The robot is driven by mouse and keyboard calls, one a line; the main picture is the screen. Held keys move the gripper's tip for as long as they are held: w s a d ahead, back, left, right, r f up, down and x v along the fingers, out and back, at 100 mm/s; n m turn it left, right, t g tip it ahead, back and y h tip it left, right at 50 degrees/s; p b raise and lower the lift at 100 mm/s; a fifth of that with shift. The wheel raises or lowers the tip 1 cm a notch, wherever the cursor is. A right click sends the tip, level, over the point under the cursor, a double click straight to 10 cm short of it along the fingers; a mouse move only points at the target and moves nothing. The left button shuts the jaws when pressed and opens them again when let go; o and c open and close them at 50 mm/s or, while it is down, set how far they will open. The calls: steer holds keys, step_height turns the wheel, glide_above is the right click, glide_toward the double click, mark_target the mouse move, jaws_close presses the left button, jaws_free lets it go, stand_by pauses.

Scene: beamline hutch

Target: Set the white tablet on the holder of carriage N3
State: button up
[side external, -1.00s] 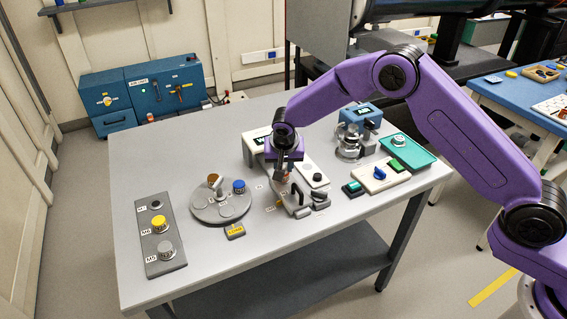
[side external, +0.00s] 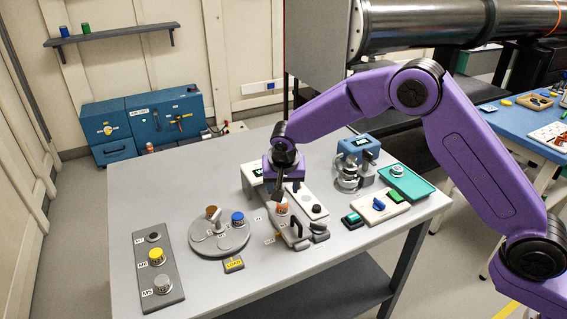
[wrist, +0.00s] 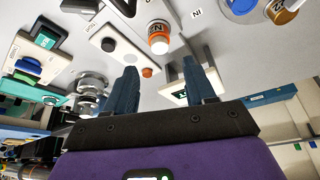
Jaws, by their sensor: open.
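Carriage N3, a short orange-banded cylinder (side external: 282,207), stands upright on the grey bench device below my gripper. I see no separate white tablet elsewhere. My gripper (side external: 281,194) points down just above N3. Its two dark fingers (wrist: 162,82) are apart and empty in the wrist view, with N3 beyond their tips.
The round plate (side external: 205,239) to the left bears a brown and a blue carriage. A grey strip (side external: 172,267) holds yellow M6 and grey M5, beside M7. A white control panel (side external: 366,213), a green tray (side external: 412,188) and a blue instrument (side external: 352,148) stand right.

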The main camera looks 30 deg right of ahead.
steer(key=v, duration=1.1)
steer(key=shift+r, duration=0.2)
steer(key=shift+s, duration=0.1)
steer(key=s+d+n+g, duration=0.1)
steer(key=s+d+n, duration=0.4)
steer(key=s, duration=0.7)
steer(key=s+d+n+g+y, duration=0.1)
steer(key=s+d+n, duration=0.5)
steer(key=s, duration=0.7)
steer(key=s+d+n+g+y, duration=0.1)
steer(key=s+d+n+g, duration=0.1)
steer(key=s+d+n, duration=0.4)
steer(key=s+d, duration=0.3)
steer(key=s, duration=0.4)
steer(key=shift+s+f, duration=0.15)
steer(key=shift+s, duration=0.05)
